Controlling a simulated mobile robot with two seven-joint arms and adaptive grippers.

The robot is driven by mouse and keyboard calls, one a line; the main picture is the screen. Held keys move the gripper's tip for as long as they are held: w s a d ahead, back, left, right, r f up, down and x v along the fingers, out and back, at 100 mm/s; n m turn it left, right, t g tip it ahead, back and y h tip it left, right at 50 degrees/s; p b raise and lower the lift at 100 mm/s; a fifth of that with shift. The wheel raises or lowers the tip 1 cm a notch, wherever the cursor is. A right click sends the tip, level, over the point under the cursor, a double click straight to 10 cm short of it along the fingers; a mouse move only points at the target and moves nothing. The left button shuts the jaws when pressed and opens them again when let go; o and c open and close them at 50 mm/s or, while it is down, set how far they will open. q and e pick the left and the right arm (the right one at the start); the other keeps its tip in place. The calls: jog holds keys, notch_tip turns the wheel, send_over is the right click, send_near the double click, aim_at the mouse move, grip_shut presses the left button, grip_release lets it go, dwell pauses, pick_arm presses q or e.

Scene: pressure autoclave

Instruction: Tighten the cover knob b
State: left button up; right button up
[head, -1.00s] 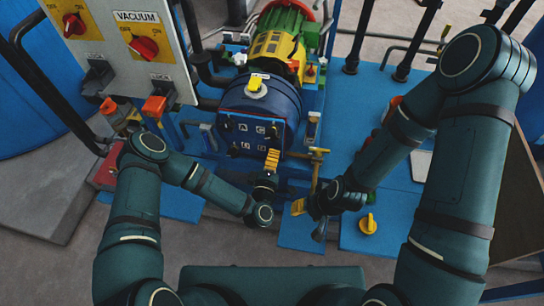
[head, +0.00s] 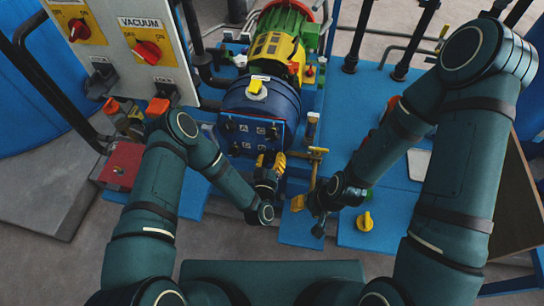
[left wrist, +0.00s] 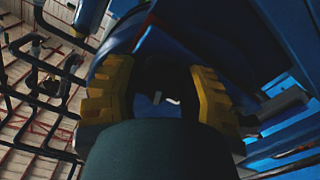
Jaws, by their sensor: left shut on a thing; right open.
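The blue square cover (head: 250,136) closes the near end of the blue vessel (head: 268,98). Dark knobs sit near its corners, such as the upper left knob (head: 229,124) and the lower left knob (head: 234,150); the letters by them are too small to read surely. My left gripper (head: 271,160) is at the cover's lower right corner, its yellow fingers shut on the knob there, which they hide. In the left wrist view, a dark shape lies between the fingers (left wrist: 155,95). My right gripper (head: 299,204) is open, apart from the cover, lower right of it.
A brass-coloured valve handle (head: 318,150) stands just right of the cover. A yellow knob (head: 365,221) is on the blue base at the right. A panel with red switches (head: 145,50) and a red box (head: 120,165) are at the left.

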pick_arm(q)
jog(key=m, duration=0.5)
jog(key=shift+w+r+p, duration=0.25)
jog(key=shift+p, duration=0.05)
dwell(0.4)
jog(key=o, duration=1.2)
jog(key=shift+s+f, duration=0.15)
